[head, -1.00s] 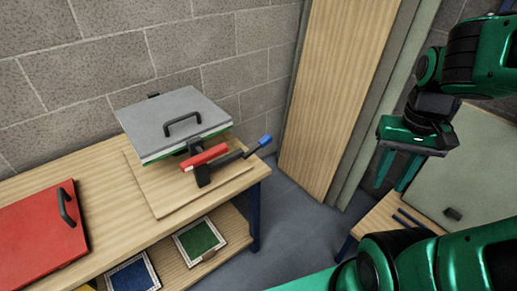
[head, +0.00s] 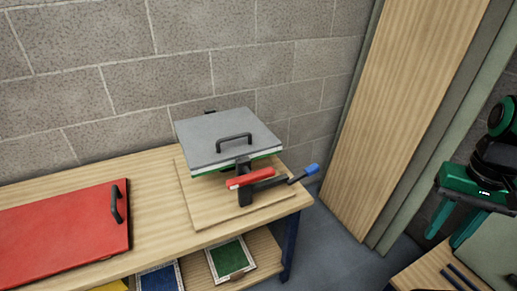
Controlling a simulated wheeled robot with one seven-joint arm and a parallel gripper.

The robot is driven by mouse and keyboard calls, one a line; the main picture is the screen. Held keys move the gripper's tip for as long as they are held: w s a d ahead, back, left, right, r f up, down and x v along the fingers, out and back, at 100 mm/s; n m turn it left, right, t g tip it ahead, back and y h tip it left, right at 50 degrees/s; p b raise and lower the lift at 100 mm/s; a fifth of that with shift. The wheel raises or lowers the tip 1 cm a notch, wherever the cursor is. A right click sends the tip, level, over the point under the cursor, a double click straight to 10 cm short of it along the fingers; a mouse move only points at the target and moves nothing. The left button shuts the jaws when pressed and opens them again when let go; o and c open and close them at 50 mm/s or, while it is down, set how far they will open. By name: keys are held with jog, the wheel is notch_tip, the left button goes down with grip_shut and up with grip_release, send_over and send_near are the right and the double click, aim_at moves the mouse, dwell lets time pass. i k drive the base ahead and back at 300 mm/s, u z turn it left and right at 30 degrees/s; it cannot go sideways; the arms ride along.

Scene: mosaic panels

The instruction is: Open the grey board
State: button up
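The grey board (head: 215,131) lies flat and closed on top of a green and white layer, on a stand over a wooden base plate. A black handle (head: 234,138) is fixed to its top face. A red lever (head: 250,178) and a black bar with a blue tip (head: 311,169) stick out at its front right. My gripper (head: 452,238) hangs at the right edge of the head view, with its two green fingers apart and nothing seen between them. It is well to the right of the grey board and touches nothing of it.
The wooden bench (head: 152,213) also bears a red board (head: 58,229) with a black handle at left. Green (head: 230,258) and blue (head: 160,279) framed panels lie on the shelf below. A block wall stands behind. A wooden panel (head: 405,110) stands upright between bench and gripper.

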aim_at(209, 140)
jog(key=z, duration=1.55)
jog(key=k, duration=1)
jog(key=u, duration=1.65)
jog(key=i, duration=0.95)
jog(key=u, duration=0.05)
